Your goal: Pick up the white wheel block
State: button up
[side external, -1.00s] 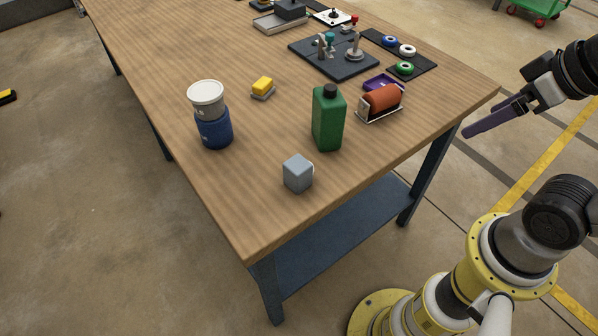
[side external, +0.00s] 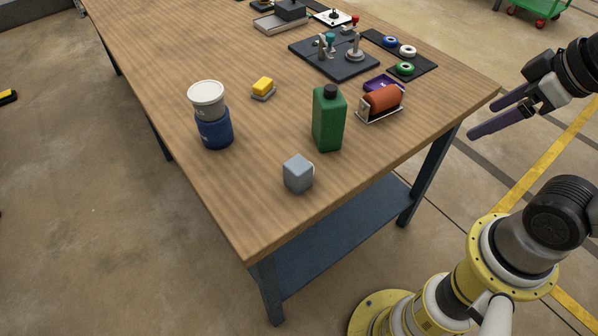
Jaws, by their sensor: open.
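A white ring (side external: 407,50) also lies on the dark mat at the back right, between a blue ring (side external: 390,42) and a green ring (side external: 405,69). My gripper (side external: 482,120) is open and empty, with its two purple fingers apart. It is right of the table's right edge, away from both the block and the rings.
A green bottle (side external: 328,118) stands just behind the block. A blue jar with a white lid (side external: 206,94) is at the left, and an orange roll (side external: 381,100) sits near the right edge. A yellow-topped block (side external: 263,87) lies mid-table. Bare wood surrounds the grey block.

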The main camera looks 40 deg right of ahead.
notch_tip(320, 180, up, 3)
jog(key=w+n, duration=0.3)
jog(key=n+g, duration=0.6)
jog(key=n, duration=0.8)
send_over(297, 163)
notch_tip(297, 163, down, 10)
jog(key=shift+f, duration=0.15)
notch_tip(297, 163, down, 7)
jog(key=shift+r, duration=0.1)
jog(key=shift+s+f, duration=0.2)
jog(key=shift+f, duration=2.9)
grip_shut()
jog(key=shift+r, duration=0.1)
